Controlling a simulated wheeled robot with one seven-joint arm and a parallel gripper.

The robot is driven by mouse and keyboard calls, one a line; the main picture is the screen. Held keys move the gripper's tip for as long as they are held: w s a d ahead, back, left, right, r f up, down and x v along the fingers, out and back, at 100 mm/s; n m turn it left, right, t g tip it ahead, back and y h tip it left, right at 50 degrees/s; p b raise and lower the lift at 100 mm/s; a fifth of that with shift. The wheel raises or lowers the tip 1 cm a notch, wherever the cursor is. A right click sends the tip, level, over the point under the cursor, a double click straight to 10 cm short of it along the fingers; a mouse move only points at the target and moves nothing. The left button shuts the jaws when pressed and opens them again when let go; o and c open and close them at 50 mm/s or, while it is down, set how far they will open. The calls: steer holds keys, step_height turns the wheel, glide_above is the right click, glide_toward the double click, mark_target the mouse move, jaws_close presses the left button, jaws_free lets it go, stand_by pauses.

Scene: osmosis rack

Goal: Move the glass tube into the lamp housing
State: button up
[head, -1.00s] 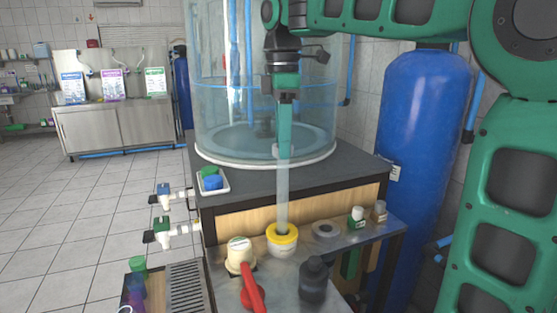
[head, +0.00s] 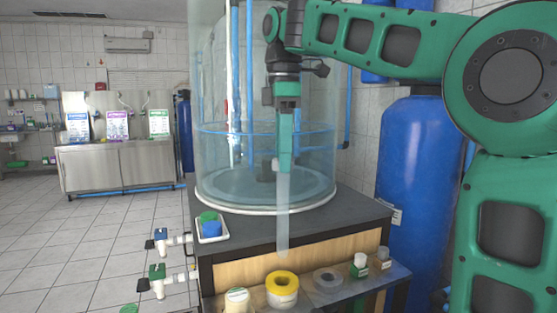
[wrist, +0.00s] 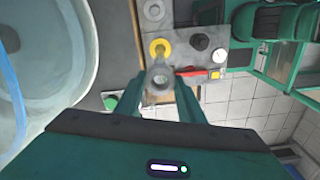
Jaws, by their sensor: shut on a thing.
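The glass tube (head: 283,215) is a pale, see-through rod hanging upright from my gripper (head: 284,165). My gripper is shut on its upper part. The tube's lower end is above a white cup with a yellow ring (head: 282,283) at the front of the bench, with a small gap between them in the head view. In the wrist view the tube (wrist: 160,78) shows end-on between my fingers, and the yellow ring (wrist: 160,48) lies just beyond it. I cannot tell for sure which thing is the lamp housing.
A big clear tank (head: 265,195) stands behind the tube on a dark-topped bench. A grey ring (head: 327,280) and small bottles (head: 360,262) share the lower shelf. A black bottle (wrist: 199,42) and red handle (wrist: 192,72) are near the yellow ring. A blue cylinder (head: 415,160) stands right.

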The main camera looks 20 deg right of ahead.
steer(key=d+f, duration=0.8)
steer(key=d, duration=0.5)
steer(key=shift+w+d+f, duration=0.2)
steer(key=shift+w+d, duration=0.05)
stand_by(1.1)
steer(key=shift+f, duration=2.15)
step_height(320, 180, down, 8)
steer(key=shift+r, duration=0.1)
